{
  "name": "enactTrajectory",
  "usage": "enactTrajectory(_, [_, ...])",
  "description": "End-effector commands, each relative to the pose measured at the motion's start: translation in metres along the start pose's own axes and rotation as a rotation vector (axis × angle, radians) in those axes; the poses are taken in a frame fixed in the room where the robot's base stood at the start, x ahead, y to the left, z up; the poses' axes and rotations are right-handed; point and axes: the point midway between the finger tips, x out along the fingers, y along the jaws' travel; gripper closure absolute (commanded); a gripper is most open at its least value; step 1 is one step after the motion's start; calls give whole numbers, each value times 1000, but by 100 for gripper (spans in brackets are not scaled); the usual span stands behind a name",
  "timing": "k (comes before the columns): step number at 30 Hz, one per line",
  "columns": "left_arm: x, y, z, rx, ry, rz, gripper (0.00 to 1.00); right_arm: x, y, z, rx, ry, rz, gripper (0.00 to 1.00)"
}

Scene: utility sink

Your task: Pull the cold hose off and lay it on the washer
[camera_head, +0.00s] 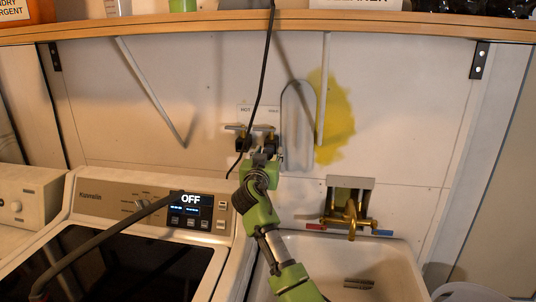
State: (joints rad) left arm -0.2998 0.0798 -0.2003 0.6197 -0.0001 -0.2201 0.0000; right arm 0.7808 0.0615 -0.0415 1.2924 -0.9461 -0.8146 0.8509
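The wall outlet box with a HOT label (246,111) is at the middle of the back wall. The label to its right is too small to read surely. Two valves with brass-coloured parts (236,128) sit below the labels. My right gripper (262,152) reaches up to the right-hand valve, and its fingers are small, dark and overlap the fittings. I cannot tell whether it holds a hose end. The cold hose cannot be made out apart from the gripper. The washer (145,205) stands at lower left, its panel reading OFF. My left gripper is out of view.
A dark grey curved bar or hose (100,238) crosses the washer's dark top. A thin black cord (264,70) hangs from the shelf (400,24) past the valves. A grey loop (298,125) is on the wall. A sink (395,270) with a brass faucet (350,217) is at right.

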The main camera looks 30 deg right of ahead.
Motion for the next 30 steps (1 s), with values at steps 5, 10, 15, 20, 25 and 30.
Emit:
enactTrajectory(5, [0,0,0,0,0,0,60,0,0,0,0,0,0,61])
enactTrajectory(10, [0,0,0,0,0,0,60,0,0,0,0,0,-1,61])
enactTrajectory(15, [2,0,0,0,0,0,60,0,0,0,0,0,-1,61])
enactTrajectory(20, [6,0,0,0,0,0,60,0,-1,1,1,0,-1,61])
enactTrajectory(25, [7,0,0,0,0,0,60,0,-1,0,1,0,-1,61])
enactTrajectory(30, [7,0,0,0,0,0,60,0,-1,-1,1,0,-1,61])
